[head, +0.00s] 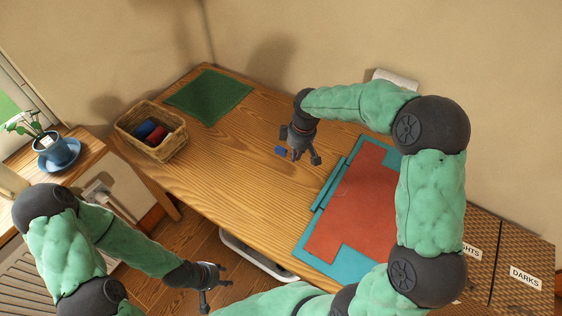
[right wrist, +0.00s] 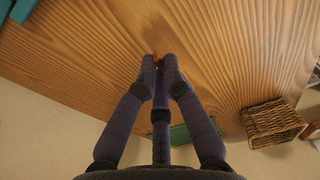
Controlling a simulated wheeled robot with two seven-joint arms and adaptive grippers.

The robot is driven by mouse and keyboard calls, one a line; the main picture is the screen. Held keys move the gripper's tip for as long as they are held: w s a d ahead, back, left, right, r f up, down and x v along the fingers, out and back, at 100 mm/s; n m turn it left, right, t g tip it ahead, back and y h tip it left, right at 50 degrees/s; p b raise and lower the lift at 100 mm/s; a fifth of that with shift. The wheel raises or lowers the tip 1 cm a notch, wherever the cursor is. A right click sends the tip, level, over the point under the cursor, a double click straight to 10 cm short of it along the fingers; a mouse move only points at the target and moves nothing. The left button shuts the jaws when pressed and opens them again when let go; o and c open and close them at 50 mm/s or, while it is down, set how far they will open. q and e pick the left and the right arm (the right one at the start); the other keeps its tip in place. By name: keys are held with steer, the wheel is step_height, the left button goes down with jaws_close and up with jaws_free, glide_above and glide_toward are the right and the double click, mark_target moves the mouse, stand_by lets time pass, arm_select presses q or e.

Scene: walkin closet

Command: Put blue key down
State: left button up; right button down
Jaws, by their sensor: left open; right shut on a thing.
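The blue key (head: 281,150) shows as a small blue piece at the fingertips of my right gripper (head: 301,158), over the wooden table (head: 235,135). My right gripper is shut on it and points down; the gripper hides part of the key. In the right wrist view the fingers (right wrist: 160,62) come together, with only a small orange-brown bit visible between the tips. I cannot tell whether the key touches the table. My left gripper (head: 214,292) is open and empty, low and in front of the table's front edge.
A wicker basket (head: 165,153) with blue and red items stands at the table's left end, beside a green mat (head: 208,94). A red and teal folding board (head: 318,262) lies to the right. A potted plant (head: 58,150) stands at far left. Table around the key is clear.

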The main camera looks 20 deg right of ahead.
steer(key=b, duration=0.2)
glide_above(281, 167)
steer(key=f, duration=0.6)
steer(key=shift+s+d, duration=0.2)
steer(key=shift+w+a+f+b, duration=0.15)
steer(key=shift+f+b, duration=0.25)
steer(key=shift+f, duration=1.3)
steer(key=shift+f, duration=0.2)
steer(key=c, duration=1.4)
jaws_free()
steer(key=shift+o, duration=0.2)
step_height(281, 167, up, 12)
steer(key=s+d+p, duration=0.1)
steer(key=p, duration=0.2)
steer(key=shift+r, duration=0.15)
